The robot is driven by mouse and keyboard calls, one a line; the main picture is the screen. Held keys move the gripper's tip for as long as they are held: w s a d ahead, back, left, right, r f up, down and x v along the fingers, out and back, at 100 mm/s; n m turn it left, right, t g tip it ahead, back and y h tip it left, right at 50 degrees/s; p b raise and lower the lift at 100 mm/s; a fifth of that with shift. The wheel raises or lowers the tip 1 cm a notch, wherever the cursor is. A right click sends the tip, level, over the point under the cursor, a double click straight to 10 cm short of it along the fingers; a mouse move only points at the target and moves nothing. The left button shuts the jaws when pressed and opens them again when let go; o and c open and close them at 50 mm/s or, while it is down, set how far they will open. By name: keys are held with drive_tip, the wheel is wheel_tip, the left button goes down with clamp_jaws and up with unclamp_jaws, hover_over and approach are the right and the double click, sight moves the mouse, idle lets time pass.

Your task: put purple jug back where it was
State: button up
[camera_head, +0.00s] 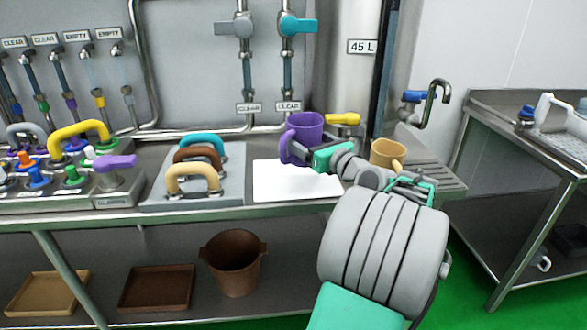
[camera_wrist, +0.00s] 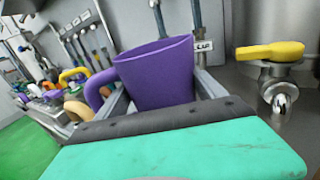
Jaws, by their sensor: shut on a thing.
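The purple jug (camera_head: 305,133) is upright at the back of the steel counter, near the foot of the large tank. My gripper (camera_head: 318,155) reaches it from the front right and is shut on it. In the wrist view the purple jug (camera_wrist: 160,75) stands between the two fingers of my gripper (camera_wrist: 160,92), with its handle on the left. The jug's base is hidden behind the gripper body, so I cannot tell whether it touches the counter. A white mat (camera_head: 290,188) lies bare just in front of the jug.
A tan jug (camera_head: 385,153) stands close to the right of my wrist. A yellow tap handle (camera_head: 343,119) is just behind the jug, also in the wrist view (camera_wrist: 270,52). Teal, brown and tan handles (camera_head: 193,178) stand left of the mat. A brown bucket (camera_head: 234,262) is on the lower shelf.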

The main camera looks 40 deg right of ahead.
sight(295, 161)
drive_tip(key=w+f, duration=0.1)
drive_tip(key=w+a+f, duration=0.1)
drive_tip(key=f, duration=0.1)
drive_tip(key=shift+w+f+b, duration=0.3)
drive_tip(key=shift+w+b, duration=0.05)
drive_tip(key=shift+w+a+f+b, duration=0.15)
drive_tip(key=shift+f+b, duration=0.1)
drive_tip(key=shift+f, duration=0.7)
drive_tip(key=shift+w+d+f+b, duration=0.1)
drive_tip(key=shift+f+b, duration=0.15)
drive_tip(key=shift+f, duration=0.65)
drive_tip(key=shift+f, duration=0.1)
drive_tip(key=o, duration=2)
drive_tip(key=shift+f, duration=0.15)
drive_tip(key=shift+o, duration=0.2)
drive_tip(key=s+a+p, duration=0.1)
drive_tip(key=s, duration=1.1)
drive_tip(key=shift+a, duration=0.35)
